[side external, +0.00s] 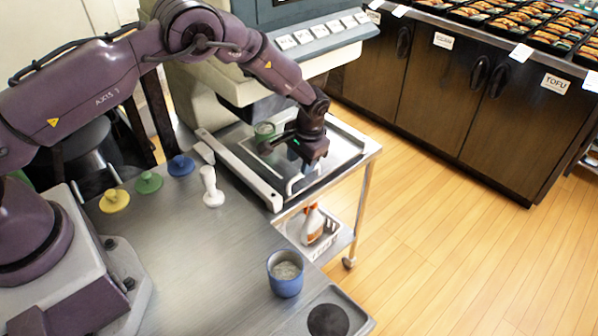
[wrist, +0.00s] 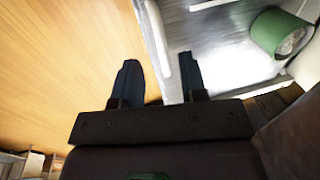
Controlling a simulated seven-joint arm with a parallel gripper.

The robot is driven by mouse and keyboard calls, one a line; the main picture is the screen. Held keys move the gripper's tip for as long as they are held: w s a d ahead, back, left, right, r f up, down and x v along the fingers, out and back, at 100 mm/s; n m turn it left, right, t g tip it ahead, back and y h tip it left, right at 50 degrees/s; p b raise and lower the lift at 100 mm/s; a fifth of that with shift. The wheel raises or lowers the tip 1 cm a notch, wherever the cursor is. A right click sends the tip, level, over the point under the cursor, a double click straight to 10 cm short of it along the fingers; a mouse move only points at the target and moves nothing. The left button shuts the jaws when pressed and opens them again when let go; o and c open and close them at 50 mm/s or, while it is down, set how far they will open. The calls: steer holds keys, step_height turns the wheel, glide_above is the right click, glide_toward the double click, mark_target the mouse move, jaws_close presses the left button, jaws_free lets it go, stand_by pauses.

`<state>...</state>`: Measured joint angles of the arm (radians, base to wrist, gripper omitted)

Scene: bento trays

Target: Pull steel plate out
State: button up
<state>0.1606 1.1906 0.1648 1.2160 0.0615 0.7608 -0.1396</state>
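The steel plate (side external: 343,147) lies flat under the machine, with a white handle (side external: 293,185) at its front edge. Its shiny surface also shows in the wrist view (wrist: 222,45). My gripper (side external: 306,166) points down over the plate's front edge, close to the handle. In the wrist view the two fingers (wrist: 159,62) stand apart, with a pale edge strip showing between them. Nothing is clearly gripped, and contact with the handle cannot be told. A green cup (side external: 265,131) stands on the plate behind my gripper; it also shows in the wrist view (wrist: 280,33).
A blue cup (side external: 285,274) stands on the steel table. A white stamp-like tool (side external: 211,187) and blue, green and yellow knobbed discs (side external: 148,182) stand near my base. A white bar (side external: 240,168) runs along the plate's left. A spray bottle (side external: 312,224) sits on the lower shelf.

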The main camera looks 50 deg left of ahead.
mark_target(298, 176)
steer(key=f, duration=0.2)
steer(key=a+f, duration=0.1)
steer(key=f, duration=0.1)
steer(key=shift+f, duration=0.4)
jaws_close()
